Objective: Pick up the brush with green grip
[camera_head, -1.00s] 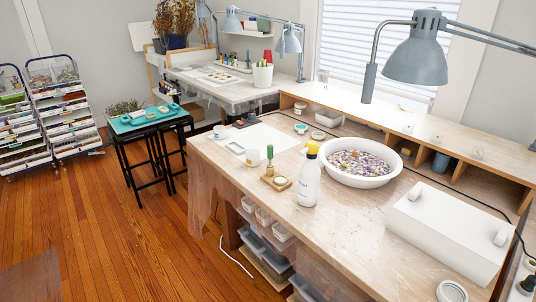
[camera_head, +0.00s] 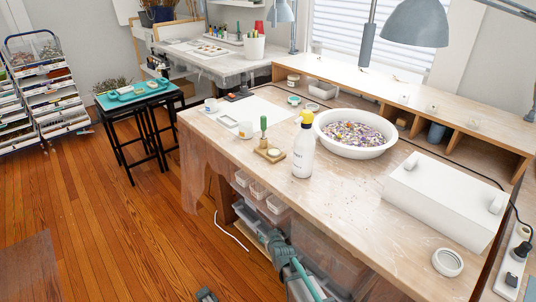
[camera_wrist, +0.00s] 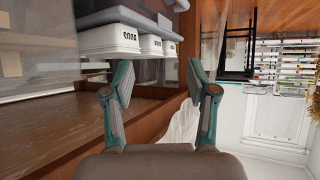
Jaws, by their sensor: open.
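The brush with the green grip (camera_head: 264,124) stands upright in a small wooden holder (camera_head: 273,158) on the near half of the workbench (camera_head: 340,200), left of a white bottle with a yellow cap (camera_head: 302,150). My gripper (camera_wrist: 160,75) shows in the wrist view with its two teal fingers spread wide and nothing between them. In the head view, parts of it show at the bottom edge, low in front of the bench and well below the brush. The brush is not visible in the wrist view.
A white bowl of colourful pieces (camera_head: 355,132) and a white box (camera_head: 444,199) stand to the right. A white mug (camera_head: 246,129) is left of the holder. White bins (camera_wrist: 110,40) under the bench are close to my gripper. The bench's front edge lies between gripper and brush.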

